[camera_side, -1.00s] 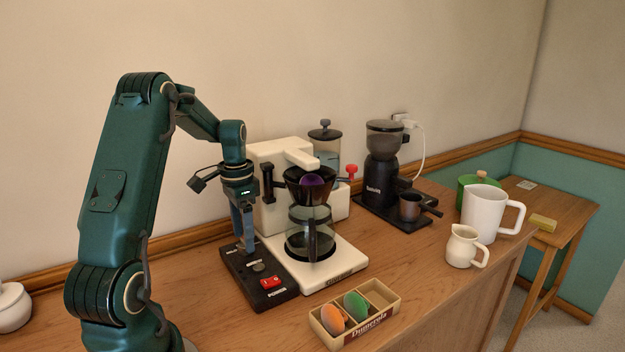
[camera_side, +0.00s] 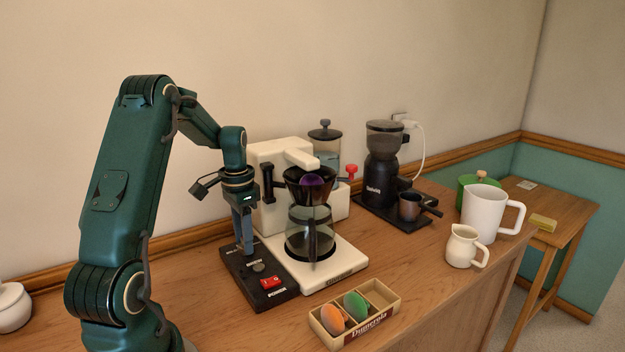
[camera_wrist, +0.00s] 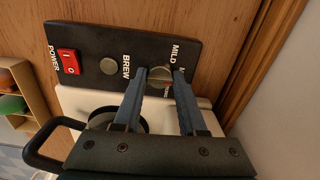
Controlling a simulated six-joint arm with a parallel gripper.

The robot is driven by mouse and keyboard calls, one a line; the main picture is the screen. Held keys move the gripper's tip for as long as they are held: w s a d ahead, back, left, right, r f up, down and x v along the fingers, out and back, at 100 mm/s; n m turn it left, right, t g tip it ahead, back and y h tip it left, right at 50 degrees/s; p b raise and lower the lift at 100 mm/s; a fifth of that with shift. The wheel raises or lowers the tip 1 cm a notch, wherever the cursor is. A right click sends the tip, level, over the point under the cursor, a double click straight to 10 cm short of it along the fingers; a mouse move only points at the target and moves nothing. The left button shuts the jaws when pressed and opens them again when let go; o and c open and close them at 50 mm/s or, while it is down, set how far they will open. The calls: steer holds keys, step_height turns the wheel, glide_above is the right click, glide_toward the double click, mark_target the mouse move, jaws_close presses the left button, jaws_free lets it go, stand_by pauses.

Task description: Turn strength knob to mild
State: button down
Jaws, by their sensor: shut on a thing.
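The strength knob (camera_wrist: 160,76) is a small round knob near the end of the black control panel (camera_wrist: 95,40), by the word MILD in the wrist view. My gripper (camera_wrist: 160,76) points down at the panel with its fingers shut on the knob, one on each side. In the side view my gripper (camera_side: 246,248) stands at the back end of the panel (camera_side: 262,296), and its fingers hide the knob. The knob's pointer direction cannot be made out.
The red power switch (camera_side: 270,282) and a grey brew button (camera_side: 258,267) sit on the same panel. The white coffee maker (camera_side: 333,271) with its glass carafe (camera_side: 310,240) stands close on the right. A small divided box (camera_side: 387,301) lies in front. The wall is close behind.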

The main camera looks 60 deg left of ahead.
steer(key=n, duration=0.5)
steer(key=shift+r+n, duration=0.1)
steer(key=shift+n, duration=0.2)
steer(key=n, duration=0.5)
steer(key=shift+n, duration=0.3)
stand_by(0.3)
steer(key=shift+c, duration=2.4)
jaws_free()
steer(key=shift+r, duration=2.55)
